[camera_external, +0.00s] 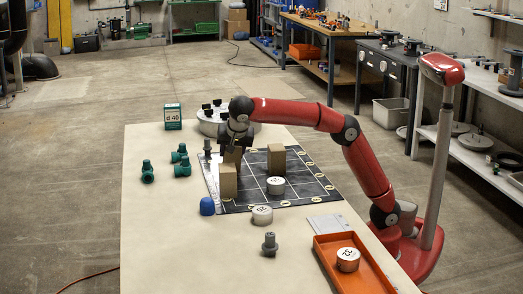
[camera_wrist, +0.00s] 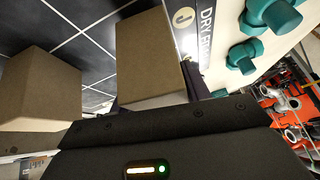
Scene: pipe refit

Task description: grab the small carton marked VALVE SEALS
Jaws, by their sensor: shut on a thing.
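My gripper (camera_external: 235,146) points down over the left part of the dark grid mat (camera_external: 252,166). It is shut on a brown carton (camera_external: 233,157), which also shows between the fingers in the wrist view (camera_wrist: 149,55). I cannot tell whether this carton touches the mat. A second brown carton (camera_external: 228,184) stands just in front of it, partly hiding it. A third brown carton (camera_external: 277,160) stands to the right on the mat. Another carton (camera_wrist: 35,90) shows at the left of the wrist view. No VALVE SEALS marking is readable on any carton.
White round tins stand on the mat (camera_external: 275,185) and in front of it (camera_external: 262,215). A blue cap (camera_external: 207,206) and grey fitting (camera_external: 270,244) are nearby. Teal fittings (camera_external: 182,167) stand left. An orange tray (camera_external: 325,262) lies front right. The table's front left is clear.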

